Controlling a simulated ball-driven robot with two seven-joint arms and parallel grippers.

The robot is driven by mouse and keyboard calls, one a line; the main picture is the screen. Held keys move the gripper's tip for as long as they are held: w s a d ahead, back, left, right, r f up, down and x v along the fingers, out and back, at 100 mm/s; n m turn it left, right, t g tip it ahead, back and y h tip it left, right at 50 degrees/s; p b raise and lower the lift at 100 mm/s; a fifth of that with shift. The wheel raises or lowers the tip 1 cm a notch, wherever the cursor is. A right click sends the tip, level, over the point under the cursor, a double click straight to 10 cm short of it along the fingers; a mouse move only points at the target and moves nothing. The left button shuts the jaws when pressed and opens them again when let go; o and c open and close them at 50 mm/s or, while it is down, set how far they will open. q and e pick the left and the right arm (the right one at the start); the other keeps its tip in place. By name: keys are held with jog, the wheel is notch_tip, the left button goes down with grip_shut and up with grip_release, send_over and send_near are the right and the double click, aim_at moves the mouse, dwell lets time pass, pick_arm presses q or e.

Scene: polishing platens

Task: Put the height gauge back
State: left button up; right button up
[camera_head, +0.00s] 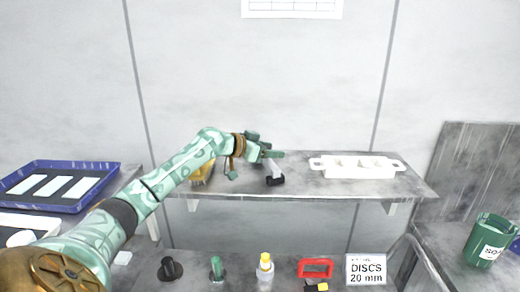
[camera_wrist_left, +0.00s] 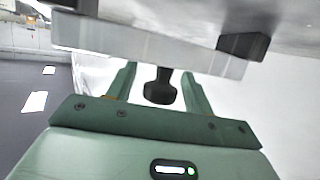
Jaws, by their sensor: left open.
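The height gauge (camera_head: 273,172) appears to be the pale upright with a black foot on the raised shelf (camera_head: 320,187). It looks tilted, and my gripper hides its upper part. My left gripper (camera_head: 268,154) is at its upper end in the head view. In the left wrist view, the open fingers of my left gripper (camera_wrist_left: 162,85) stand on either side of a black knob-like part (camera_wrist_left: 160,88). A pale grey bar (camera_wrist_left: 140,48) with a black block (camera_wrist_left: 243,45) lies just beyond the fingertips. I cannot tell whether the fingers touch anything. My right gripper is not in view.
A white holder (camera_head: 355,172) with handles stands at the shelf's right. A yellow object (camera_head: 203,173) is partly behind my left arm. A blue tray (camera_head: 60,207) lies left, a green cup (camera_head: 490,240) right. Below are a bottle (camera_head: 265,275), red frame (camera_head: 315,262) and discs sign (camera_head: 366,269).

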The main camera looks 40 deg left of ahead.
pick_arm(q)
jog(key=v, duration=0.9)
jog(key=shift+s+f+b, duration=0.1)
jog(key=shift+b, duration=0.25)
jog(key=shift+v, duration=1.35)
jog(key=shift+a, duration=0.1)
